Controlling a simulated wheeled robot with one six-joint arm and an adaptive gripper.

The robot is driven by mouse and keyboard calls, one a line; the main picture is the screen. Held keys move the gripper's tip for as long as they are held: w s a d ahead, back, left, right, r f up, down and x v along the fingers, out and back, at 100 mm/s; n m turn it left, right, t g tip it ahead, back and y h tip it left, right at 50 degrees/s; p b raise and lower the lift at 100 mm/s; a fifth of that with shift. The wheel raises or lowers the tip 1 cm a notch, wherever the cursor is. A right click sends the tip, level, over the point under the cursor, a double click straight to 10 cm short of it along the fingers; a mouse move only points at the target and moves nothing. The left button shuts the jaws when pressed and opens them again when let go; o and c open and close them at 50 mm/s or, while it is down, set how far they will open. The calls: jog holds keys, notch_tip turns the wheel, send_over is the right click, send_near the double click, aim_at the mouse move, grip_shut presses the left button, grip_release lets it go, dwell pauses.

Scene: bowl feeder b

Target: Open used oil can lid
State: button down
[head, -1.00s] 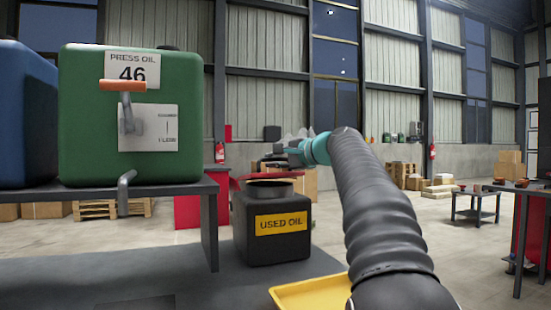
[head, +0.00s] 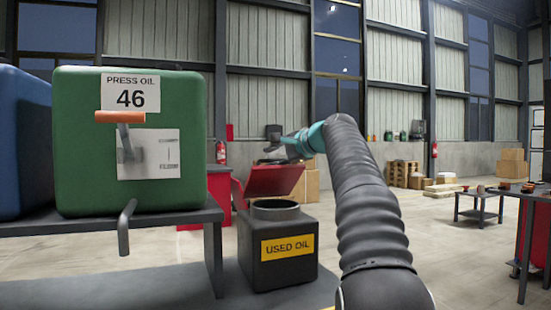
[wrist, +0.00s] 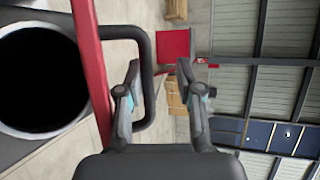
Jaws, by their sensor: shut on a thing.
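The black used oil can (head: 278,248) with a yellow label stands on the floor mat, right of the bench. Its red lid (head: 275,180) is tilted up above the round neck, leaving the mouth uncovered. In the wrist view the dark mouth (wrist: 38,82) shows at left, with the lid (wrist: 92,75) edge-on beside it. A dark loop handle (wrist: 148,75) sticks out from the lid. My gripper (wrist: 160,72) is shut on this handle, which passes between the fingers, nearest the left one. In the head view my gripper (head: 276,143) is small, above the lid.
A green press oil tank (head: 75,155) with an orange-handled tap (head: 119,117) and a blue tank (head: 28,130) stand on a grey bench (head: 165,222) at left. Tables with small items are at far right.

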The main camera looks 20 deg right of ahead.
jog(key=shift+w+f, duration=0.15)
jog(key=shift+w, duration=0.45)
jog(key=shift+a+f, duration=0.1)
dwell(0.9)
jog(key=c, duration=1.4)
grip_release()
jog(key=shift+w+f, duration=0.1)
jog(key=shift+w, duration=0.05)
jog(key=shift+w+a+f, duration=0.1)
jog(key=shift+w+a, duration=0.05)
jog(key=shift+w, duration=0.05)
jog(key=shift+c, duration=0.4)
jog(key=shift+s, duration=0.1)
jog(key=v, duration=1.2)
jog(key=shift+r, duration=0.25)
jog(key=shift+s, duration=0.1)
